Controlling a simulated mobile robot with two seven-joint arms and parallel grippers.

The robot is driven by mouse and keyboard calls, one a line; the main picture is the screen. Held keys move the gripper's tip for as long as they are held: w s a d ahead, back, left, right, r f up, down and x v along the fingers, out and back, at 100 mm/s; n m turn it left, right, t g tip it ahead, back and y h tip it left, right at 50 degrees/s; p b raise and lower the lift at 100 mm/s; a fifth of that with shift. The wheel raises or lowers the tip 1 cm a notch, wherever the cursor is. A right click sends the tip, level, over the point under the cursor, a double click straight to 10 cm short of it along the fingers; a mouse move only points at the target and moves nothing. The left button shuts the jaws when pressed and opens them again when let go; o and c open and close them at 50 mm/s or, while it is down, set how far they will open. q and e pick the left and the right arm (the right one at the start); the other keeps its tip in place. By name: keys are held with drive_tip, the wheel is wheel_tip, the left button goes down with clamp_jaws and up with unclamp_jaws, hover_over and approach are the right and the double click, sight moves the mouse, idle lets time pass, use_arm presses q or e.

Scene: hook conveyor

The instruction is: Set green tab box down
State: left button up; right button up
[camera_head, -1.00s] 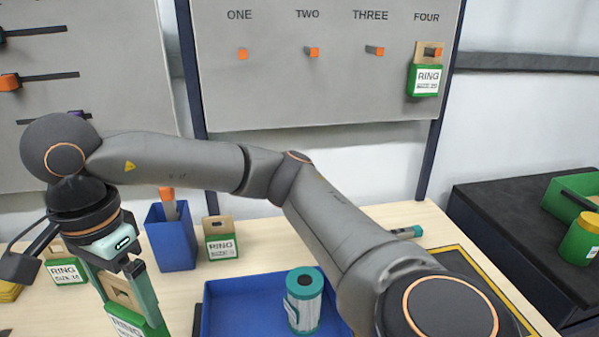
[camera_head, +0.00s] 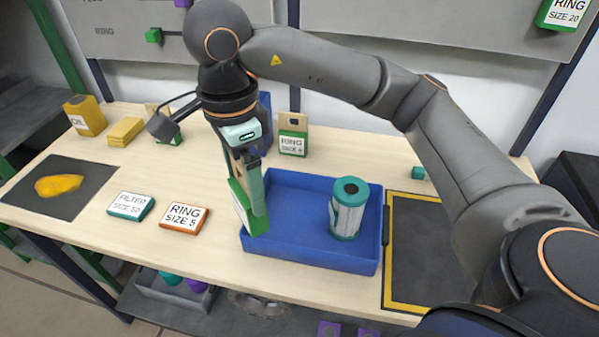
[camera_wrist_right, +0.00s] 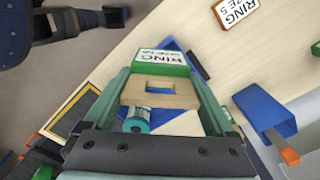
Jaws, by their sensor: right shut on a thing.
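My right gripper (camera_head: 254,190) is shut on a green tab box (camera_head: 241,208), a green box with a white RING label and a cardboard tab. The box hangs upright below the fingers and overlaps the left end of the blue tray (camera_head: 310,258) in the head view. I cannot tell whether it touches the tray or table. In the right wrist view the box (camera_wrist_right: 162,62) shows between the fingers (camera_wrist_right: 160,95), its holed cardboard tab nearest the camera. My left gripper is not in view.
A teal-and-white filter (camera_head: 348,210) stands in the blue tray. Another green RING box (camera_head: 293,143) stands behind it. An orange RING SIZE 5 card (camera_head: 184,218) and a teal FILTER card (camera_head: 130,206) lie to the left. A yellow-edged black mat (camera_head: 425,250) lies to the right.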

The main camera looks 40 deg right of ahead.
drive_tip(key=w+d+f, duration=0.1)
drive_tip(key=d+f, duration=0.2)
drive_tip(key=w+d+f, duration=0.1)
drive_tip(key=d+f, duration=0.2)
drive_tip(key=f, duration=0.1)
drive_tip(key=w+d+f, duration=0.1)
drive_tip(key=d+f, duration=0.2)
drive_tip(key=f, duration=0.1)
drive_tip(key=shift+w+d+f+p, duration=0.15)
drive_tip(key=shift+w+d+p, duration=0.1)
drive_tip(key=shift+p, duration=0.1)
drive_tip(key=shift+f, duration=0.1)
drive_tip(key=o, duration=1.1)
wheel_tip(320, 180, up, 12)
drive_tip(key=shift+r, duration=0.15)
